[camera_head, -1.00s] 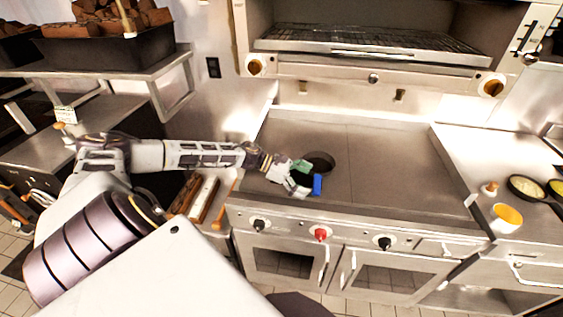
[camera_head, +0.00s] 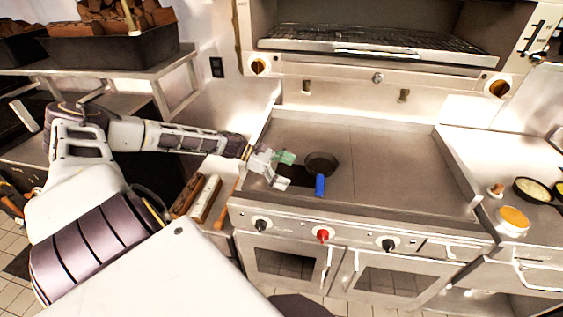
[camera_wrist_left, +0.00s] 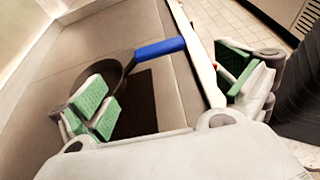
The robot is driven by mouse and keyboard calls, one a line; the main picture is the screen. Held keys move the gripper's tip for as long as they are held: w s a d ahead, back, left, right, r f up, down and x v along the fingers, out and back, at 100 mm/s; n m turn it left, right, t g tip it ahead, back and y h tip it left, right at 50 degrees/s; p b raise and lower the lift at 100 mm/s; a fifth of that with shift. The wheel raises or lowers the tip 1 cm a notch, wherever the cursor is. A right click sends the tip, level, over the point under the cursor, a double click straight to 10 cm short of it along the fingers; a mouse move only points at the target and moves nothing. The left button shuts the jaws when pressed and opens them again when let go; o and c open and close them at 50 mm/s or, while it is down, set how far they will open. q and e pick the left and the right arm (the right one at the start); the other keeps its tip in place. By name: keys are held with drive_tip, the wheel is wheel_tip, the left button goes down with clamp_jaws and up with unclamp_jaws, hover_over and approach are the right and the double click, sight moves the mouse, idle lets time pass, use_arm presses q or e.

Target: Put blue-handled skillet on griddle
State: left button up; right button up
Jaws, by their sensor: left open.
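The blue-handled skillet (camera_head: 321,162) rests on the left part of the griddle (camera_head: 400,170). Its blue handle (camera_head: 320,186) points toward the front edge. My left gripper (camera_head: 284,170) is just left of the skillet, above the griddle, open and apart from the handle. In the left wrist view the green-padded fingers (camera_wrist_left: 165,95) are spread wide with nothing held. The skillet's blue handle (camera_wrist_left: 160,48) shows beyond them, and the near finger covers part of the dark pan. My right gripper is not in view.
An oven with a wire rack (camera_head: 380,42) is above the griddle's back. Knobs line the front, including a red one (camera_head: 322,235). Small pans (camera_head: 531,190) and an orange-topped cup (camera_head: 512,220) are at the right. The griddle's middle and right are clear.

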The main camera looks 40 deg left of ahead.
use_arm(q)
drive_tip(key=shift+v, duration=1.3)
